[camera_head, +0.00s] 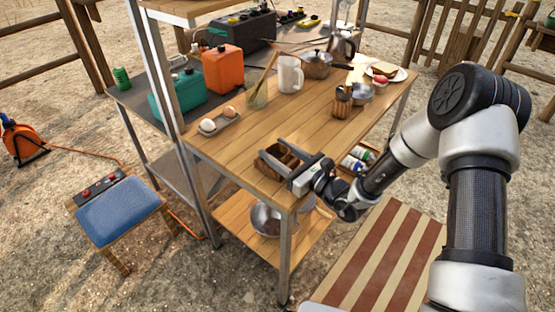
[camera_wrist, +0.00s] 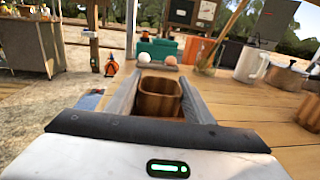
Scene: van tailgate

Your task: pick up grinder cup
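The grinder cup appears to be the square brown wooden cup (camera_wrist: 158,98), open at the top and upright on the wooden table. In the head view it (camera_head: 284,155) is near the table's front edge. My gripper (camera_head: 271,147) is low over the tabletop, with its two grey fingers spread on either side of the cup. In the wrist view my gripper (camera_wrist: 158,82) also has one finger left and one right of the cup. The fingers look open, and no clear grip shows. The cup's lower part is partly hidden by my gripper.
An egg holder (camera_head: 219,122) with two eggs lies beyond the cup. A glass jar (camera_head: 257,97), white mug (camera_head: 290,75), pot (camera_head: 317,66) and brown utensil holder (camera_head: 342,103) stand farther back. Small bottles (camera_head: 356,157) lie right of my gripper. The middle of the tabletop (camera_head: 295,120) is clear.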

